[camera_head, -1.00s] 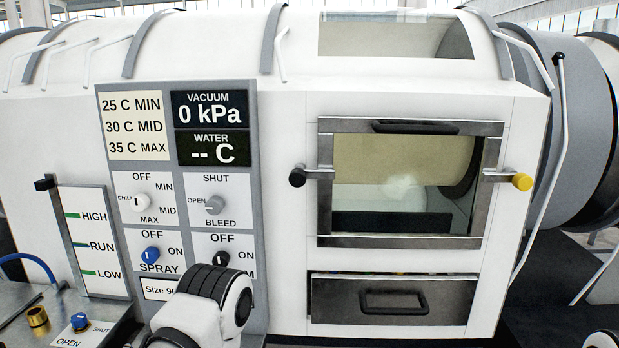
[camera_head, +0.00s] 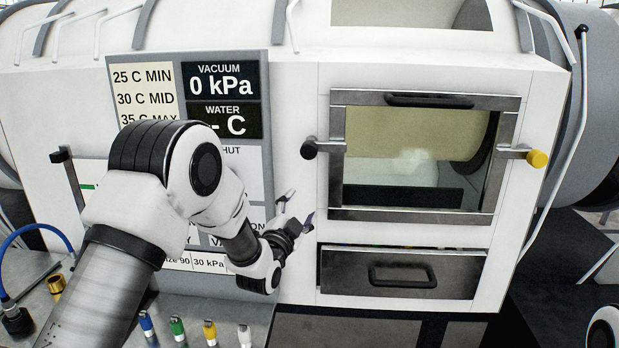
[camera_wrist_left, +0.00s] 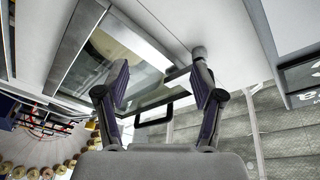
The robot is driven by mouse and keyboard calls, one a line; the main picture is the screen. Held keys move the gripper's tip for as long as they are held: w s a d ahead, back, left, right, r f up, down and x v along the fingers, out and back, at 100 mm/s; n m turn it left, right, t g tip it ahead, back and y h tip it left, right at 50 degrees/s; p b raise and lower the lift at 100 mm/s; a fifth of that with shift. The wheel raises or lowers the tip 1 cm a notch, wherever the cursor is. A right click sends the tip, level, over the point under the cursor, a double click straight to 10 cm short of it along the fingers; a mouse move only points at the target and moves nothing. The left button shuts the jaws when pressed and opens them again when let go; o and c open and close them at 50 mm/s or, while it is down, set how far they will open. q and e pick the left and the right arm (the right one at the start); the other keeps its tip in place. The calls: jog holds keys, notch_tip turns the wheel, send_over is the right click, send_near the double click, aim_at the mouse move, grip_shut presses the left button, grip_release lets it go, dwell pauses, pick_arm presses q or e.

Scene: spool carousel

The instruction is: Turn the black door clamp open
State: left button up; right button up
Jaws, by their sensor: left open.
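The black door clamp (camera_head: 309,149) sits at the left side of the square metal-framed door (camera_head: 337,190), its short bar reaching right to the frame. A yellow clamp (camera_head: 537,158) sits at the door's right side. My left gripper (camera_head: 299,209) is open and empty, below and slightly left of the black clamp, apart from it in the head view. In the left wrist view my open fingers (camera_wrist_left: 160,85) show with a dark round knob (camera_wrist_left: 198,53), apparently the black clamp, beyond the right finger. My right gripper is not in view.
A drawer (camera_head: 450,272) with a black handle lies under the door. My left arm covers much of the control panel (camera_head: 265,110). Several coloured-top fittings, including a green one (camera_head: 177,327), stand on the bench below. The white wall around the black clamp is clear.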

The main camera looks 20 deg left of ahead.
pick_arm(q)
jog(key=t, duration=0.2)
send_near(307, 153)
jog(key=w+r, duration=0.2)
jog(key=w, duration=0.1)
jog(key=p+x, duration=0.1)
jog(key=x, duration=0.1)
jog(key=p+x, duration=0.1)
jog(key=x, duration=0.1)
jog(key=f+p+x, duration=0.1)
jog(key=x, duration=0.1)
jog(key=shift+w+d+r, duration=0.1)
jog(key=shift+w+r, duration=0.05)
jog(key=shift+w, duration=0.35)
jog(key=shift+w+r+p, duration=0.1)
jog(key=shift+w+p, duration=0.3)
jog(key=shift+w, duration=0.05)
grip_shut()
